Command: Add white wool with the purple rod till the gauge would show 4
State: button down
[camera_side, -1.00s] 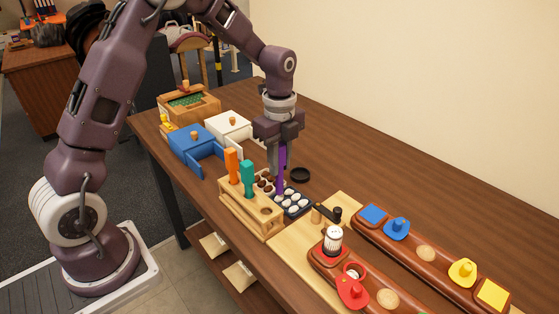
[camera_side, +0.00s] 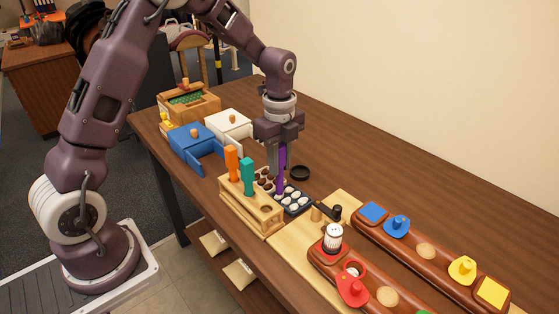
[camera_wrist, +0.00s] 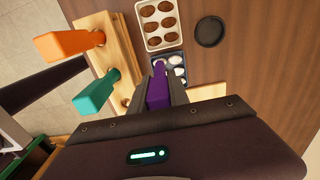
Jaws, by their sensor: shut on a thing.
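My gripper (camera_side: 279,160) is shut on the purple rod (camera_side: 282,166) and holds it upright. In the wrist view the purple rod (camera_wrist: 157,88) sits between the two fingers (camera_wrist: 163,90). Its lower end is over or at the dark tray of white wool (camera_side: 293,199); I cannot tell whether it touches. The dark tray also shows in the wrist view (camera_wrist: 174,60), with white tufts partly hidden by the gripper. A white gauge-like cylinder (camera_side: 333,237) stands on the red end of the front brown saddle (camera_side: 325,262); no reading is legible.
A wooden rack (camera_side: 247,212) with an orange rod (camera_side: 231,164) and a teal rod (camera_side: 247,176) stands left of my gripper. A tray of brown tufts (camera_wrist: 163,22) adjoins the dark tray. A black round dish (camera_side: 300,172) lies behind. A second brown saddle (camera_side: 430,251) lies right.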

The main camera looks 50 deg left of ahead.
jog(key=shift+f, duration=0.75)
dwell(1.0)
jog(key=shift+r, duration=0.1)
jog(key=shift+r, duration=3.5)
notch_tip(320, 180, up, 9)
jog(key=s+d+m, duration=0.2)
jog(key=d+m, duration=0.1)
jog(key=d, duration=1.1)
jog(key=s+d+m, duration=0.3)
jog(key=d, duration=1)
notch_tip(320, 180, down, 10)
jog(key=shift+s+d, duration=0.15)
jog(key=shift+d, duration=0.2)
